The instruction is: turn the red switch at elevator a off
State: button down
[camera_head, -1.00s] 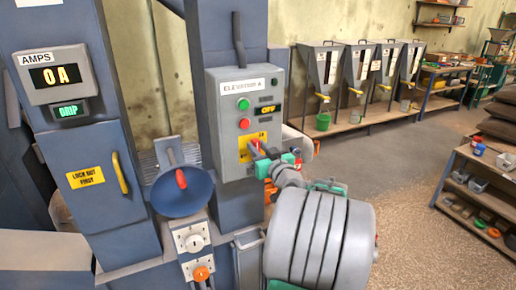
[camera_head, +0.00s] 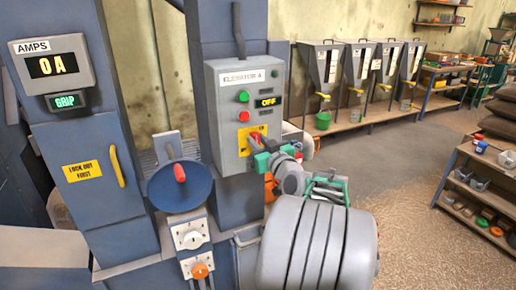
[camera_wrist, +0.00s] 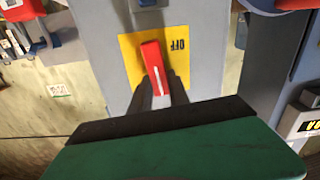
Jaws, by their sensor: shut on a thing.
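The elevator A control box (camera_head: 232,125) hangs on a blue post, with a green button, a red button and a lit display reading OFF. Low on its face is a yellow plate (camera_wrist: 130,50) marked OFF. The red switch (camera_wrist: 151,58) on that plate is a red handle with a white line; in the head view it is mostly hidden by my gripper (camera_head: 258,147). In the wrist view my gripper (camera_wrist: 161,88) has its two dark fingers on either side of the handle's near end, shut on it.
A cabinet (camera_head: 90,150) with an AMPS display reading 0 A and a yellow handle stands left. A blue dish (camera_head: 180,190) with a red-gripped lever sits above knobs. Several hoppers on a bench line the back wall.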

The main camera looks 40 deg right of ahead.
jog(key=n+b, duration=0.5)
jog(key=b, duration=0.5)
jog(key=a+f+n+b, duration=0.1)
jog(key=n+b, duration=0.5)
jog(key=b, duration=0.5)
jog(key=f+n+b, duration=0.1)
jog(key=n+b, duration=0.4)
jog(key=b, duration=0.5)
jog(key=shift+w+a+n, duration=0.25)
jog(key=shift+a+n, duration=0.05)
jog(key=shift+n, duration=0.1)
jog(key=shift+b, duration=0.3)
jog(key=c, duration=1.2)
grip_release()
jog(key=shift+c, duration=0.2)
jog(key=v, duration=0.7)
jog(key=shift+s, duration=0.35)
